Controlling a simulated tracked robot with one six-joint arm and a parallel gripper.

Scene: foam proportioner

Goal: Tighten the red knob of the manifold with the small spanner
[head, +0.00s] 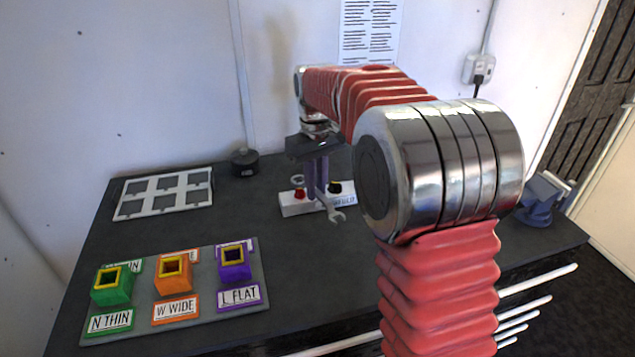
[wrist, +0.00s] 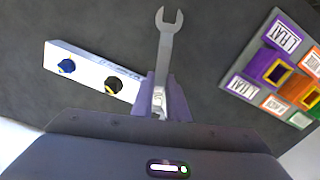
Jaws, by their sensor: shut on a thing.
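My gripper (head: 318,180) is shut on a grey spanner (head: 337,213), whose open-ended jaw points out past the fingers. In the wrist view the spanner (wrist: 165,50) stands out from between the purple fingers (wrist: 165,100). The white manifold (head: 292,209) lies on the bench behind the gripper. Its red knob (head: 299,194) shows just left of the fingers, apart from the spanner's open jaw. The red knob cannot be made out in the wrist view. A black knob with yellow (wrist: 114,85) and a blue knob (wrist: 66,66) show on the manifold there.
A grey board with green (head: 112,287), orange (head: 173,276) and purple (head: 233,264) socket blocks lies front left. A white frame with square openings (head: 164,193) and a black round object (head: 244,162) lie behind. A blue vise (head: 541,200) stands right. Bare bench lies between board and manifold.

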